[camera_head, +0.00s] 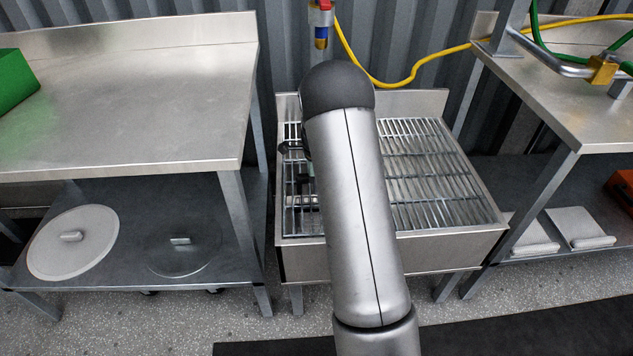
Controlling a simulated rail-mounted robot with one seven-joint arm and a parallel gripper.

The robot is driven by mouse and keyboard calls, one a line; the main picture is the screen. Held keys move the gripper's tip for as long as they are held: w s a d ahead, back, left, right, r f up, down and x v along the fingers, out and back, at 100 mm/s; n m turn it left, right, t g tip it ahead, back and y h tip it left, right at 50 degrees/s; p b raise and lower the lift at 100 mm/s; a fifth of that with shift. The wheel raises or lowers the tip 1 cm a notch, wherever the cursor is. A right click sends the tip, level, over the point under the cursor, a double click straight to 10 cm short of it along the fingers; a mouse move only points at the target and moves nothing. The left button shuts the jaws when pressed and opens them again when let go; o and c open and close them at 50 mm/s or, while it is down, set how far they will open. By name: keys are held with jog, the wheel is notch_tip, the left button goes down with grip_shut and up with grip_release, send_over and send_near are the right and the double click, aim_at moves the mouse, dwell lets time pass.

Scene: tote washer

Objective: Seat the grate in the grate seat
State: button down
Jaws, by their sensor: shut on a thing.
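The grate (432,172), a panel of thin metal bars, shows on both sides of my arm, inside the outline of the steel basin. The grate seat is at this basin (400,252); its ledge is mostly hidden under the bars and behind my arm. I cannot tell whether the grate lies flush or is slightly raised. My gripper (304,186) shows only in part, as dark pieces at the left edge of my arm, over the left part of the grate. It is shut on the grate; the fingertips are mostly hidden.
A steel table (130,95) with a green bin (15,78) stands left, round lids (74,243) on its lower shelf. Another table (560,105) stands right. A yellow hose (400,82) and a tap (321,25) are behind the basin.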

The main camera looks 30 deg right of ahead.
jog(key=shift+f, duration=0.35)
dwell(0.7)
jog(key=c, duration=0.6)
grip_release()
jog(key=shift+f, duration=0.1)
jog(key=shift+r, duration=0.2)
jog(key=shift+r+p, duration=3.1)
jog(key=shift+r, duration=1.3)
